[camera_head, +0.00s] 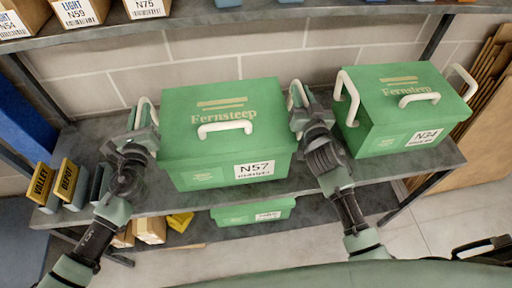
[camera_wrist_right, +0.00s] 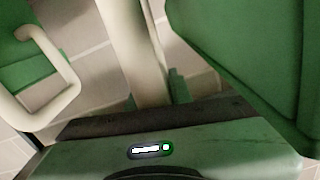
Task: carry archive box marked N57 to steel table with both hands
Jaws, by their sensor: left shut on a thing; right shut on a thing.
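The green archive box marked N57 (camera_head: 215,158) is upright at the middle of the rack's shelf in the head view. Its lid reads Fernsteep and has a cream handle on top. My left gripper (camera_head: 146,114) is shut on the cream handle at the box's left side. My right gripper (camera_head: 299,97) is shut on the handle at its right side. The right wrist view shows a cream bar (camera_wrist_right: 133,45) at the gripper, with green box walls on both sides. I cannot tell whether the box's base touches the shelf. I cannot make out a steel table.
A similar green box N34 (camera_head: 405,118) stands close to the right of my right gripper. Small yellow-fronted bins (camera_head: 54,185) stand at the shelf's left end. Another green box (camera_head: 253,213) is below. An upper shelf (camera_head: 290,13) with boxes runs above. Brown boards lean at the right.

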